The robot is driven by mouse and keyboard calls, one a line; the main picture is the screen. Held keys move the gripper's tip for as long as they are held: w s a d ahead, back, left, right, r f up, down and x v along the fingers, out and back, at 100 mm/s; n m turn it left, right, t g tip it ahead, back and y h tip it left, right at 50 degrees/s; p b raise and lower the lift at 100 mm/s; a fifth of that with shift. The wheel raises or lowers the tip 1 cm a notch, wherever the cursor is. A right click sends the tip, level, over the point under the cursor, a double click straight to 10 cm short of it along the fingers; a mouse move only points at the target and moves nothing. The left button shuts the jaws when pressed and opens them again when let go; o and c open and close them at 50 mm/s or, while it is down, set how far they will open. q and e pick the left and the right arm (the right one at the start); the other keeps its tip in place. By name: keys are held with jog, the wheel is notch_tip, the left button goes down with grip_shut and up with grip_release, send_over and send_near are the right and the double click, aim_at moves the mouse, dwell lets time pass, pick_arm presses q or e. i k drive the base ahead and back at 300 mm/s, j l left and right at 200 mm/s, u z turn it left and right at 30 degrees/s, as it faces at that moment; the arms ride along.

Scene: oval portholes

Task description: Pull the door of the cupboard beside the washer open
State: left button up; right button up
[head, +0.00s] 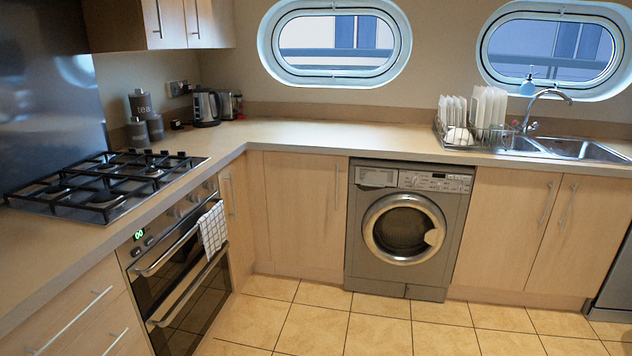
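The silver-grey washer (408,280) stands under the counter with its round door shut. On its left is a pale wood cupboard door (300,215), shut, with an upright bar handle (337,187) near its right edge. On its right are two more pale wood doors, the nearer one (500,225) and the farther one (580,240), both shut. Their upright handles (546,203) and (567,205) sit close together. I cannot tell which cupboard the task names. Neither of my grippers is in view.
The tiled floor (380,325) before the washer and doors is clear. The oven (185,285) with a hanging towel (213,230) and the hob (105,185) line the left counter. A dish rack (465,130) and sink (580,148) are at right.

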aim_at(306, 192)
jog(key=i, duration=1.65)
jog(key=i+l+u, duration=0.1)
jog(key=i, duration=1.55)
